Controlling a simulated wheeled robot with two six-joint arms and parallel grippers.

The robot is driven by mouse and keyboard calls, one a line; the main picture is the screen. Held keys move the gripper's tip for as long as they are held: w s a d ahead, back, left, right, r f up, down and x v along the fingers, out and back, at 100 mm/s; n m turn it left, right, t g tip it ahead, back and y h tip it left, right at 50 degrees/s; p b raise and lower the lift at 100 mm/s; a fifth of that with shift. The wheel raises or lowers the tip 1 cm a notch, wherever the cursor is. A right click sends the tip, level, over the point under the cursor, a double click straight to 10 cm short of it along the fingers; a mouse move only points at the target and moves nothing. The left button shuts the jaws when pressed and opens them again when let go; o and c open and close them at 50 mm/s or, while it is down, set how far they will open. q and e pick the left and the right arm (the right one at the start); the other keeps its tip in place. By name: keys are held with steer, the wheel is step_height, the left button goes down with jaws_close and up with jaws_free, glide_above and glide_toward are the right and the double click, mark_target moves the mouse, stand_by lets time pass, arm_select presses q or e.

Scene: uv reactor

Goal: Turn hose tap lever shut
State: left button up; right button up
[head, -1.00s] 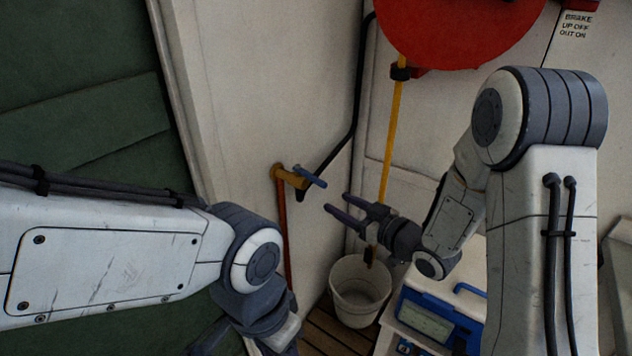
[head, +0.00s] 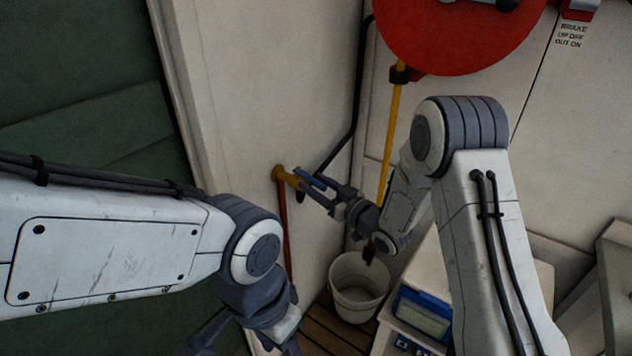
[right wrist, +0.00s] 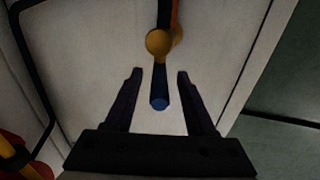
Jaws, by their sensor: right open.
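The brass hose tap (head: 284,174) sticks out from the white wall, with a red pipe running down below it. Its blue lever (head: 309,179) points out from the wall toward my right gripper. My right gripper (head: 310,186) is open at the tap, its fingers reaching along the lever. In the right wrist view the blue lever (right wrist: 159,96) lies between the two open fingers (right wrist: 159,73), with a gap on each side, and the brass tap body (right wrist: 160,43) is just beyond the fingertips. My left gripper is low in the head view, only partly seen and dark.
A white bucket (head: 358,287) stands on the slatted floor below the tap. A red reel (head: 460,35) with a yellow hose (head: 389,145) hangs above. A black pipe (head: 352,125) runs down the wall corner.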

steer(key=shift+c, duration=0.3)
jaws_close()
steer(key=shift+w, duration=0.1)
stand_by(1.1)
